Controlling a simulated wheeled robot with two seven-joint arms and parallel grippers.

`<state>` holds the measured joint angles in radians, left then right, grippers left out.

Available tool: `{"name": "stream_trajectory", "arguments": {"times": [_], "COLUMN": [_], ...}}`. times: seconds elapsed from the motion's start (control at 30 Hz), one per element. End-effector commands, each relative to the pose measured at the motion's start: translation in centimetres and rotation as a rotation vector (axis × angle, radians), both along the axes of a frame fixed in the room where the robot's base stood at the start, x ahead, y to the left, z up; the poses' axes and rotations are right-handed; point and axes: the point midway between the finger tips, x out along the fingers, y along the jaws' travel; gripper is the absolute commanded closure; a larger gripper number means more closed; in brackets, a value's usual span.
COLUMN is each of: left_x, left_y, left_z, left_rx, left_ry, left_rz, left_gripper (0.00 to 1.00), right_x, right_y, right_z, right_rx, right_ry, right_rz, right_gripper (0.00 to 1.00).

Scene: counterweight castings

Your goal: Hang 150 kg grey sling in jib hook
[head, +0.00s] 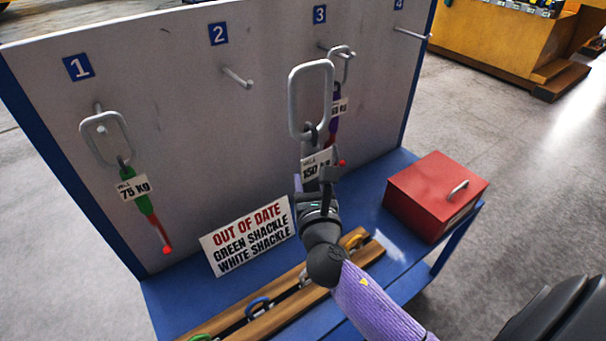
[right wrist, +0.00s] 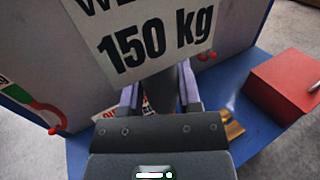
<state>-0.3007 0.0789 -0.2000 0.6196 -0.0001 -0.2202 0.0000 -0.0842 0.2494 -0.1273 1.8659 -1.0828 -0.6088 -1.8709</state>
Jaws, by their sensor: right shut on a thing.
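My right gripper (head: 318,186) is shut on the sling tagged 150 kg, in front of the peg board. The sling's long steel link (head: 292,98) stands upright above the gripper, and its white tag (head: 318,163) hangs just over the fingers. In the right wrist view the 150 kg tag (right wrist: 150,42) fills the upper middle, and the gripper (right wrist: 160,92) has dark grey sling between its fingers. Much of the sling body is hidden by the tag and gripper. No jib hook shows in either view. My left gripper is out of view.
The board (head: 190,110) has numbered pegs: a green 75 kg sling (head: 138,190) hangs on 1, a purple sling (head: 333,122) on 3; 2 and 4 are bare. Below are an out-of-date sign (head: 248,236), a wooden shackle rack (head: 285,288) and a red box (head: 430,195).

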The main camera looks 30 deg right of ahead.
Motion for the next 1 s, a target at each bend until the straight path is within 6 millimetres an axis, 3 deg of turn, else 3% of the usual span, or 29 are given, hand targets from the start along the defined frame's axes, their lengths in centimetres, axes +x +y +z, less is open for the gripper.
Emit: {"name": "stream_trajectory", "arguments": {"times": [1.0], "left_x": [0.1], "left_y": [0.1], "left_z": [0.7], "left_rx": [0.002], "left_ry": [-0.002], "left_rz": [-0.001], "left_gripper": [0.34], "right_x": [-7.3], "right_y": [-0.6], "right_z": [0.2], "right_rx": [-0.002], "right_ry": [-0.005], "right_rz": [0.000], "right_gripper": [1.00]}}
